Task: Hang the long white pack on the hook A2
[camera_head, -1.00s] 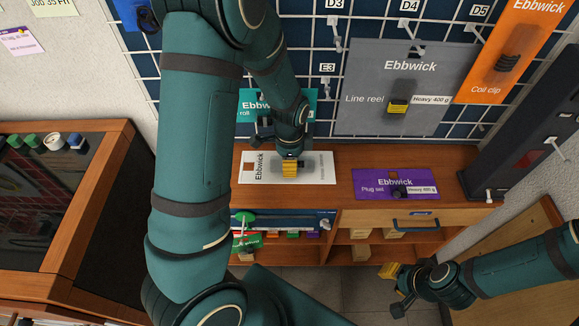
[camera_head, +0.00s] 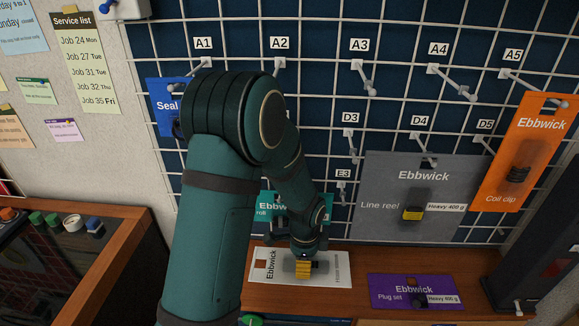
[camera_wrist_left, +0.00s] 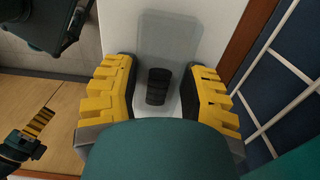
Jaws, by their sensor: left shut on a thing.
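The long white pack (camera_head: 338,274), printed "Ebbwick", lies flat at the wooden counter; I cannot tell whether it touches it. My left gripper (camera_head: 305,268) points down at it and is shut on its blister. In the left wrist view, the yellow fingers (camera_wrist_left: 158,95) flank the clear blister with a dark item on the white card (camera_wrist_left: 195,20). Hook A2 (camera_head: 279,64) is on the wire grid, above and behind my arm, which hides part of the grid below it. My right gripper (camera_wrist_left: 38,125) shows small in the left wrist view; its opening is unclear.
Neighbouring hooks A1 (camera_head: 204,64) and A3 (camera_head: 365,76) look empty. A blue pack (camera_head: 166,105) hangs left. A teal pack (camera_head: 325,209) hangs low behind my gripper. A grey line reel pack (camera_head: 380,195) and an orange pack (camera_head: 520,150) hang right. A purple pack (camera_head: 390,287) lies on the counter (camera_head: 255,297).

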